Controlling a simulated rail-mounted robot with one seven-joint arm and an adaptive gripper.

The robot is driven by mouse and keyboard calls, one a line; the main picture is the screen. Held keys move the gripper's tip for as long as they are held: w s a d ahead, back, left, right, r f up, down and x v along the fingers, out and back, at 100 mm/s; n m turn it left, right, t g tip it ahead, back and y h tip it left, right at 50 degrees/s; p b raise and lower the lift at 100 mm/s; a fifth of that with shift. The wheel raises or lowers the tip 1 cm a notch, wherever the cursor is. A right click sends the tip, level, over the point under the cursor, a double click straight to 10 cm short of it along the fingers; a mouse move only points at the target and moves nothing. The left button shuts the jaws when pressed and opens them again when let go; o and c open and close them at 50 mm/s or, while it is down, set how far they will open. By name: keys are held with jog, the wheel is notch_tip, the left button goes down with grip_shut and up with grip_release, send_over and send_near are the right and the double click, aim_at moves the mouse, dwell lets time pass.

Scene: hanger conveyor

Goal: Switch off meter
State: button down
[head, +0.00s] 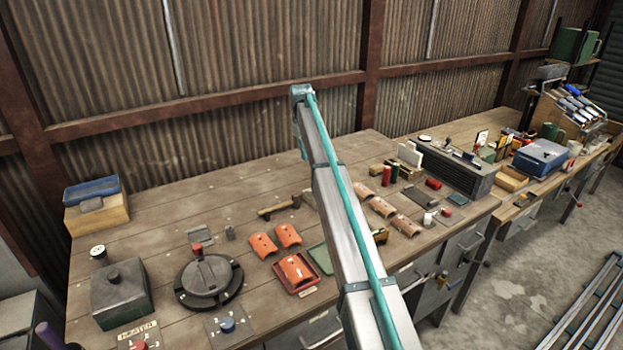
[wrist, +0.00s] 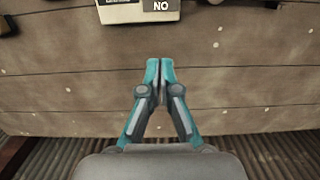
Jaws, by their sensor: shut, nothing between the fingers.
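My gripper (wrist: 160,64) shows in the wrist view with its two teal fingertips together and nothing between them. It is over bare wooden bench boards. A pale box-like object (wrist: 120,12) is cut off by the top edge of the wrist view, beyond the fingertips and apart from them. Its grey label (wrist: 160,8) reads "NO" in the picture. I cannot tell whether this is the meter, and no switch shows clearly. In the head view my arm stands across the middle and my gripper cannot be made out.
In the head view, a round dark device (head: 208,282) and a dark green box (head: 121,293) stand at left on the bench. Orange curved pieces (head: 288,235) lie near the middle. A long grey unit (head: 450,172) stands at right. The bench's back left is mostly clear.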

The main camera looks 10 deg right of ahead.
jog(key=shift+f, duration=0.1)
jog(key=f+p, duration=0.1)
jog(key=f, duration=0.2)
jog(key=f+p, duration=0.1)
jog(key=f, duration=0.2)
jog(key=s+f+p, duration=0.1)
jog(key=f+p, duration=0.1)
jog(key=f, duration=0.2)
jog(key=shift+d, duration=0.2)
jog(key=s+r, duration=0.1)
jog(key=s+d+r+p, duration=0.1)
jog(key=s, duration=0.1)
jog(key=shift+s+d, duration=0.1)
jog(key=shift+d, duration=0.05)
